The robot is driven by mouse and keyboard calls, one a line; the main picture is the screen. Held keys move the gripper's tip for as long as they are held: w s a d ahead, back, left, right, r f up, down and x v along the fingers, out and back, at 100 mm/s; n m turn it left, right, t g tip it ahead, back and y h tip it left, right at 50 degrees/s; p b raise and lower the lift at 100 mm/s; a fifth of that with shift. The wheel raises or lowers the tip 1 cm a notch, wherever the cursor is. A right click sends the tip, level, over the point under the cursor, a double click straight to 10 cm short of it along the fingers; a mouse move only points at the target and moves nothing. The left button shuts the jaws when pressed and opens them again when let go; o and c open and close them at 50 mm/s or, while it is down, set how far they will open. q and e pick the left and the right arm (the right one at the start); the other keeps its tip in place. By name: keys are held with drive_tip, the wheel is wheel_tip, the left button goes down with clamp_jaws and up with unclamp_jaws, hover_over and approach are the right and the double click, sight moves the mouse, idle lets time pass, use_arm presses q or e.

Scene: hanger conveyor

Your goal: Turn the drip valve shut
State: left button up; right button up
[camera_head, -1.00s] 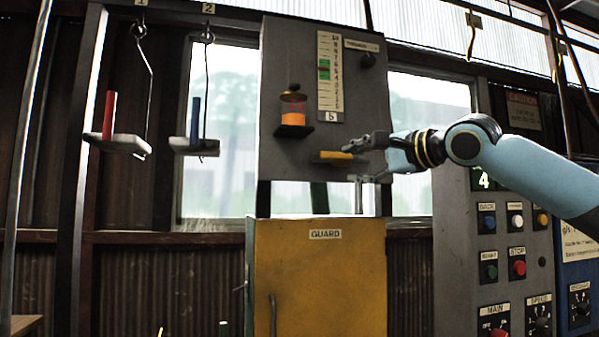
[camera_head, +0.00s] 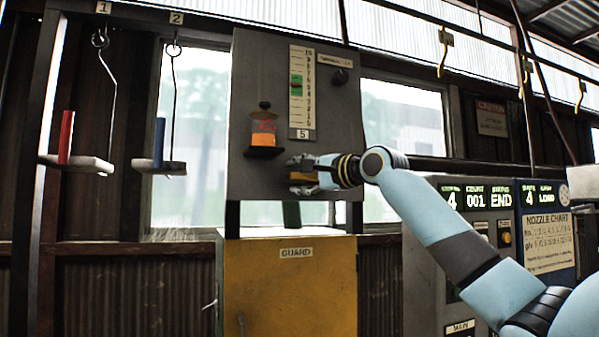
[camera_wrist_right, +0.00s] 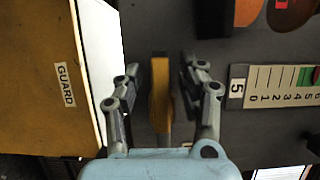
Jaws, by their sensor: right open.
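The drip valve appears to be the yellow lever (camera_head: 302,176) low on the grey panel (camera_head: 262,185), mostly behind my right gripper (camera_head: 300,172) in the head view. In the right wrist view the yellow lever (camera_wrist_right: 160,95) stands between the two fingers of my right gripper (camera_wrist_right: 161,75). The fingers are open, one on each side of it, with a gap showing on both sides. My left gripper is in neither view.
An orange jar (camera_head: 263,128) sits on a small black shelf just above left. A numbered scale (camera_head: 301,95) with a green mark and a black knob (camera_head: 340,76) are higher on the panel. The yellow guard box (camera_head: 290,290) stands below. Hanging trays (camera_head: 160,166) are at left.

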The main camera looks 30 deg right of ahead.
drive_tip(key=shift+w, duration=0.1)
clamp_jaws()
drive_tip(key=shift+f, duration=0.1)
idle(0.4)
